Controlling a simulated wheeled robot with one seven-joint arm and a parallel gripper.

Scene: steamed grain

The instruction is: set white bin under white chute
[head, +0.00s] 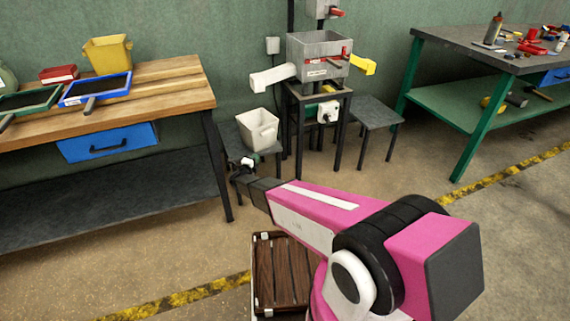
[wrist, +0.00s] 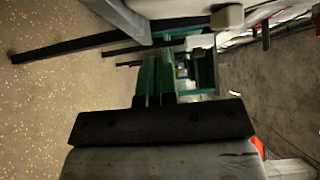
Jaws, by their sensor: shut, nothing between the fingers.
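The white bin (head: 256,132) stands upright on a low dark stool (head: 232,142), left of the grey hopper (head: 318,58). The white chute (head: 272,77) sticks out of the hopper's left side, above and slightly right of the bin in the head view. My gripper (head: 246,163) is shut and empty, low in front of the bin and close to the stool's front edge. I cannot tell if it touches either. In the wrist view, a pale shape (wrist: 228,17) at the top edge may be part of the bin.
A yellow chute (head: 362,65) leaves the hopper's right side, with an empty stool (head: 372,112) below. A wooden bench (head: 180,85) with trays and a yellow bin (head: 108,54) is left. A green workbench (head: 450,100) is right. A slatted crate (head: 282,270) lies near my base.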

